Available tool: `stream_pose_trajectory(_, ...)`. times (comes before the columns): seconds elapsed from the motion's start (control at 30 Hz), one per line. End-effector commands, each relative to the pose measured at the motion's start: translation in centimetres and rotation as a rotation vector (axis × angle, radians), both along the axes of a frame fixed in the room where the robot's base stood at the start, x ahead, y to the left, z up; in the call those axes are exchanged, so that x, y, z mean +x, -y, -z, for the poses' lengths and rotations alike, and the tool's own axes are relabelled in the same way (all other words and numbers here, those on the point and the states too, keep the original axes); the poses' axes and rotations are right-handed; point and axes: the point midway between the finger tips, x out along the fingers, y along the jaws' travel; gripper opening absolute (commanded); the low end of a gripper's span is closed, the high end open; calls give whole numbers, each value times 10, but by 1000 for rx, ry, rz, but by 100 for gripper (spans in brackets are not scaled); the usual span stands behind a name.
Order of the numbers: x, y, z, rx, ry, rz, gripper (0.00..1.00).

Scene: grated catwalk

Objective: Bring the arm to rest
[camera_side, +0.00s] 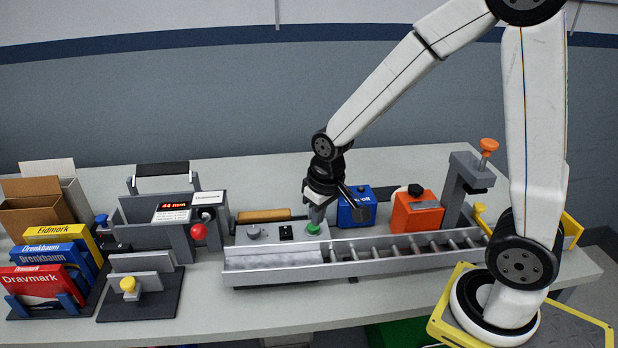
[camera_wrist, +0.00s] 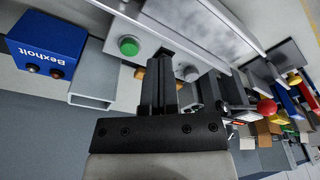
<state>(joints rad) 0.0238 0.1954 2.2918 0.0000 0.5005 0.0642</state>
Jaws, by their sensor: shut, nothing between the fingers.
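My gripper (camera_side: 315,218) is shut and empty, pointing down at the control panel behind the roller conveyor. In the side view its tips are close above or beside a green button (camera_side: 313,229) on that panel; I cannot tell whether they touch it. The wrist view also shows my gripper (camera_wrist: 167,62) shut, with the green button (camera_wrist: 129,46) beside its tips and a grey knob (camera_wrist: 191,73) on the other side. My arm reaches in from the right, bent at a high elbow.
The conveyor (camera_side: 375,246) runs along the front. A blue box (camera_side: 356,208) and orange box (camera_side: 415,211) stand right of my gripper. A grey stand with an orange knob (camera_side: 488,146) is near my upright link. A device with a red ball (camera_side: 199,232) and cartons (camera_side: 40,280) stand left.

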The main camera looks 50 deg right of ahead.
Motion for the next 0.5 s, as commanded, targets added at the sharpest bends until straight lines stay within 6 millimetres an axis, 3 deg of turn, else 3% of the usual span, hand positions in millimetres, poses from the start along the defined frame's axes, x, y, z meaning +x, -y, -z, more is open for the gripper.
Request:
stream_pose_trajectory(0.1, -28, -4, -1, -5, 31, -36, 0)
stream_pose_trajectory(0.23, -50, -7, 0, -9, 58, -66, 0)
stream_pose_trajectory(0.5, -67, -8, 2, -14, 78, -88, 0)
